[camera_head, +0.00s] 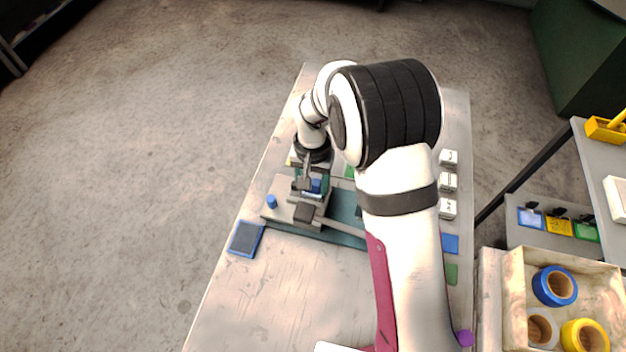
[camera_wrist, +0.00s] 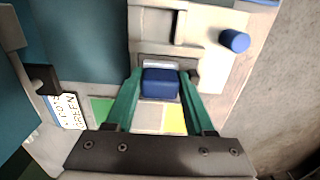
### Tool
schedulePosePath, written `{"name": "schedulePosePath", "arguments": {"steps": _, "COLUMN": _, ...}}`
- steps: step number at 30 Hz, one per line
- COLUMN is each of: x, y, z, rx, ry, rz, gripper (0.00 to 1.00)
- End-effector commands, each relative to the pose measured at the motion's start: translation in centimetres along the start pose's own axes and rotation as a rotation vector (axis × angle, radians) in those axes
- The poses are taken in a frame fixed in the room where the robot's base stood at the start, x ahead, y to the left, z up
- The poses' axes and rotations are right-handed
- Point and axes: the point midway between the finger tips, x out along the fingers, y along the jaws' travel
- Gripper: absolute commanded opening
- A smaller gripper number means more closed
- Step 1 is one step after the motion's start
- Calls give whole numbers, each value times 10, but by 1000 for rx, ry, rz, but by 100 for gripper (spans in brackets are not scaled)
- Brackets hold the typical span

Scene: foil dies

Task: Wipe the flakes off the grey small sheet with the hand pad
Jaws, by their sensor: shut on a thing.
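My gripper (camera_wrist: 160,74) has green fingers, shut on a dark blue block (camera_wrist: 160,84) in the wrist view. In the head view my gripper (camera_head: 313,178) is at the machine on the far part of the table, with a bit of blue between its fingers. The block is at a pale strip on the machine (camera_wrist: 215,70); I cannot tell whether they touch. I cannot tell for sure whether this block is the hand pad. I cannot pick out the grey small sheet or any flakes.
A blue-edged dark pad (camera_head: 246,239) lies at the table's left edge. A blue knob (camera_head: 271,201) stands on the machine base. White labelled blocks (camera_head: 448,182) line the right edge. A wooden crate (camera_head: 490,300) holds coloured rolls. The near left tabletop (camera_head: 270,300) is clear.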

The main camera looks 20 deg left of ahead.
Motion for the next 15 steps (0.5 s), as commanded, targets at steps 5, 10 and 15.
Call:
{"name": "schedulePosePath", "arguments": {"steps": 5, "x": 0, "y": 0, "z": 7, "rx": 0, "ry": 0, "rz": 0, "gripper": 9}}
{"name": "schedulePosePath", "arguments": {"steps": 10, "x": 1, "y": 0, "z": 9, "rx": 0, "ry": 0, "rz": 0, "gripper": 9}}
{"name": "schedulePosePath", "arguments": {"steps": 15, "x": 1, "y": 0, "z": 8, "rx": 0, "ry": -1, "rz": 0, "gripper": 9}}
